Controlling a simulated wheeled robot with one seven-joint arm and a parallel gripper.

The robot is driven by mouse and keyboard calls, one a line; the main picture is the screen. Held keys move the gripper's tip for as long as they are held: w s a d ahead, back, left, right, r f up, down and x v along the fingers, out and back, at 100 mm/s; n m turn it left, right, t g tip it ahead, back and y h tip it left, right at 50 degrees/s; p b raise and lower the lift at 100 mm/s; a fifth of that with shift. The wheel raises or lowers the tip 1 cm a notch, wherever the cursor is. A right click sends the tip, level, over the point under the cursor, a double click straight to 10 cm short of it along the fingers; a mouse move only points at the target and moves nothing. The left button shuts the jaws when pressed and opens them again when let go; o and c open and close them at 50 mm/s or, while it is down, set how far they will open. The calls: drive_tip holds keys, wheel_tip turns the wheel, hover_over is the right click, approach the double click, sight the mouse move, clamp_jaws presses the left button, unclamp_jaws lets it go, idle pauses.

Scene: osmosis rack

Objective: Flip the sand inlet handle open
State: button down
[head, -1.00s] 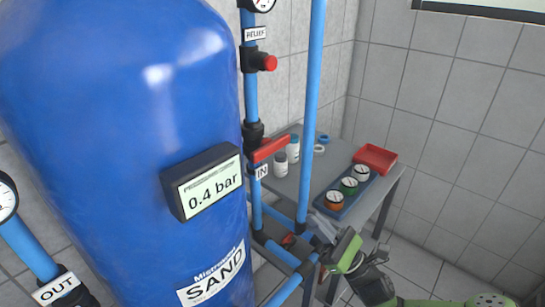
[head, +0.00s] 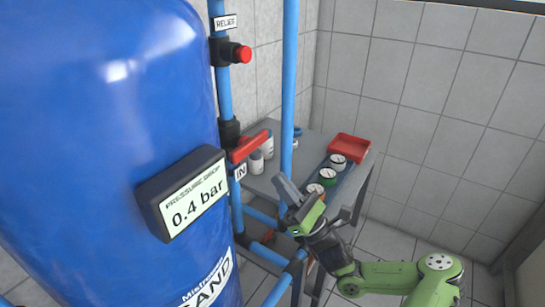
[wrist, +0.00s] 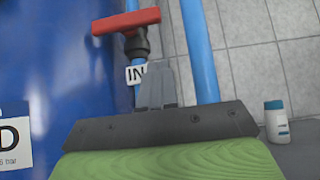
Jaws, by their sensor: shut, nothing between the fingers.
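The sand inlet handle (head: 249,146) is a red lever on a black valve on the blue pipe, just above the "IN" tag (head: 240,172). It lies across the pipe. In the wrist view the red handle (wrist: 126,21) is at the top, left of centre, also crosswise, with the "IN" tag below it. My gripper (head: 280,186) is green and grey, below and to the right of the handle and apart from it. In the wrist view its grey fingers (wrist: 158,85) are together with nothing between them, pointing up toward the valve.
The blue sand tank (head: 100,110) with a 0.4 bar display (head: 190,195) stands at left. A vertical blue pipe (head: 289,90) rises close to my gripper. Behind is a grey table with a red tray (head: 349,148), gauges and bottles. Open floor lies at right.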

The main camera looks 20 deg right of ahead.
sight(250, 146)
wheel_tip(250, 146, up, 7)
drive_tip(key=w+a, duration=0.1)
drive_tip(key=w, duration=0.1)
drive_tip(key=shift+a+b, duration=0.3)
drive_tip(key=shift+w+f, duration=0.1)
drive_tip(key=shift+w, duration=0.1)
